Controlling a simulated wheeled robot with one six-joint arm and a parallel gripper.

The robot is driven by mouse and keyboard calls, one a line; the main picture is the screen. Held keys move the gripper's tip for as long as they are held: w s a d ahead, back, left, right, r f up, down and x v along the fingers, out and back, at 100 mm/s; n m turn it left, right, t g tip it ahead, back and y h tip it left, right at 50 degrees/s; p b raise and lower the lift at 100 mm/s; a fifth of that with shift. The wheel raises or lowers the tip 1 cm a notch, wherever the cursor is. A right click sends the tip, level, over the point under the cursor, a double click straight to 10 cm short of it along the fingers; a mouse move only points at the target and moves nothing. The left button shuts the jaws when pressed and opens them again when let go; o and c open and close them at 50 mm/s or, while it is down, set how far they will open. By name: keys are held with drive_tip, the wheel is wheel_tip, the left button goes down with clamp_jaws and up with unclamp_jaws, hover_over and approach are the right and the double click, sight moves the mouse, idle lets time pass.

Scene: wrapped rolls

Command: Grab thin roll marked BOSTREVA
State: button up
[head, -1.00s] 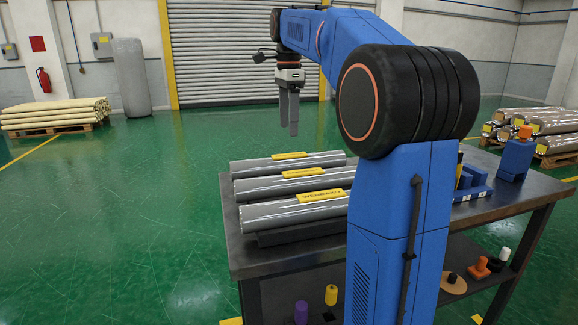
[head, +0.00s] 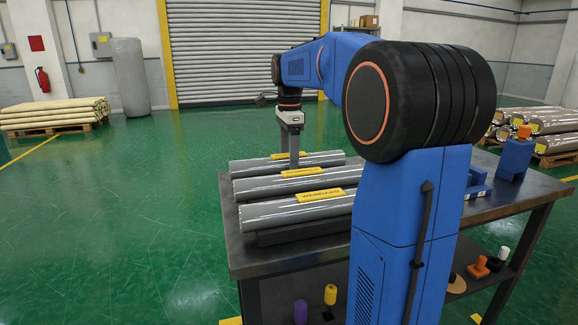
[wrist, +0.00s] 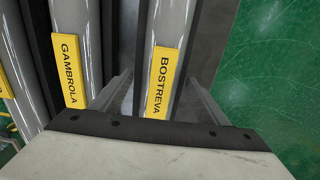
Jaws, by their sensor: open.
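The BOSTREVA roll (head: 327,159) is a thin grey wrapped roll, the farthest of three lying side by side on the table. In the wrist view its yellow BOSTREVA label (wrist: 162,82) is readable, and the roll (wrist: 167,22) runs between the two fingers. My gripper (head: 291,160) is open and points down over this roll at its label. In the wrist view the fingers of my gripper (wrist: 155,92) stand on either side of the roll with gaps. Whether a finger touches it cannot be told.
The GAMBROLA roll (wrist: 76,25) lies close beside, on the left in the wrist view. The nearest roll (head: 280,212) is thicker. Dark table (head: 500,206) holds blue fixtures on the right. Green floor is open beyond the far table edge.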

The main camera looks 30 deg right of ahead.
drive_tip(key=shift+c, duration=0.5)
drive_tip(key=c, duration=1.5)
